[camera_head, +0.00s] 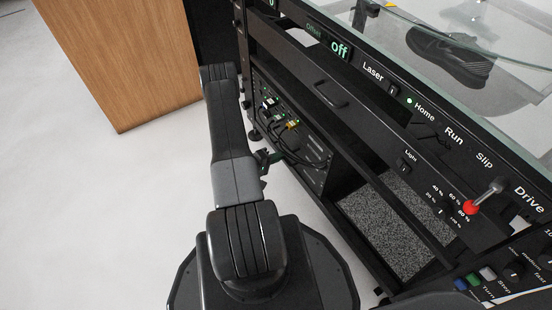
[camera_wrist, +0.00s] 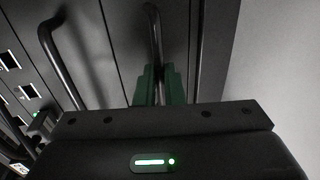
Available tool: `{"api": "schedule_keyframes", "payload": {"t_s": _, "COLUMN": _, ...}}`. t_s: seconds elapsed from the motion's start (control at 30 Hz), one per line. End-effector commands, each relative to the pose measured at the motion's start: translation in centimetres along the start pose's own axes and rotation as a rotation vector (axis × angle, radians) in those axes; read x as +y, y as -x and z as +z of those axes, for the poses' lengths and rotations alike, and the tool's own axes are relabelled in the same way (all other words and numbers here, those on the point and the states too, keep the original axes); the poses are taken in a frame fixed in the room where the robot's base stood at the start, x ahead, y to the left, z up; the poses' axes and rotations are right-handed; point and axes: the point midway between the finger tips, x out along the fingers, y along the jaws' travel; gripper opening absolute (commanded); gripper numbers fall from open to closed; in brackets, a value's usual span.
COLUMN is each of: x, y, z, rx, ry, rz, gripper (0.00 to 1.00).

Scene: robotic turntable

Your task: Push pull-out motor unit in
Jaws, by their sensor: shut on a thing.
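The motor unit (camera_head: 312,150) is a black box with connectors and cables on its face, low in the rack in the head view. In the wrist view, a black bar handle (camera_wrist: 153,45) stands upright on a dark panel. My gripper (camera_wrist: 160,88) has its two green fingers shut on this handle. In the head view my gripper (camera_head: 266,160) is small and dark, beside the unit's face and partly behind my arm. How far the unit stands out of the rack cannot be told.
The rack has a drawer handle (camera_head: 330,95) and a control panel with a red-based lever (camera_head: 471,207) above. A second bar handle (camera_wrist: 62,62) and square sockets show at left in the wrist view. A wooden block (camera_head: 120,60) stands at back left. The pale floor (camera_head: 90,220) is clear.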

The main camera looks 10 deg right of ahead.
Motion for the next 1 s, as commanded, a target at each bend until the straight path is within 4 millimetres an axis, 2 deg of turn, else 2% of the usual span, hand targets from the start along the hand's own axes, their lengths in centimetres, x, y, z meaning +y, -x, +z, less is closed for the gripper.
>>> {"api": "schedule_keyframes", "payload": {"t_s": 0.17, "x": 0.2, "y": -0.2, "z": -0.1, "rx": -0.004, "ry": -0.007, "rz": 0.004, "gripper": 0.0}}
{"api": "schedule_keyframes", "payload": {"t_s": 0.2, "x": 0.2, "y": -0.2, "z": -0.2, "rx": -0.004, "ry": -0.008, "rz": 0.004, "gripper": 0.15}}
{"api": "schedule_keyframes", "payload": {"t_s": 0.3, "x": 0.2, "y": -0.2, "z": -0.1, "rx": -0.004, "ry": -0.007, "rz": 0.004, "gripper": 0.3}}
{"api": "schedule_keyframes", "payload": {"t_s": 0.67, "x": 0.1, "y": 0.2, "z": -0.1, "rx": -0.002, "ry": -0.004, "rz": 0.002, "gripper": 0.3}}
{"api": "schedule_keyframes", "payload": {"t_s": 0.77, "x": 0.2, "y": 1.2, "z": -0.2, "rx": 0.001, "ry": -0.004, "rz": 0.002, "gripper": 0.3}}
{"api": "schedule_keyframes", "payload": {"t_s": 1.0, "x": 0.3, "y": 4.8, "z": -0.2, "rx": 0.002, "ry": -0.003, "rz": 0.002, "gripper": 0.3}}
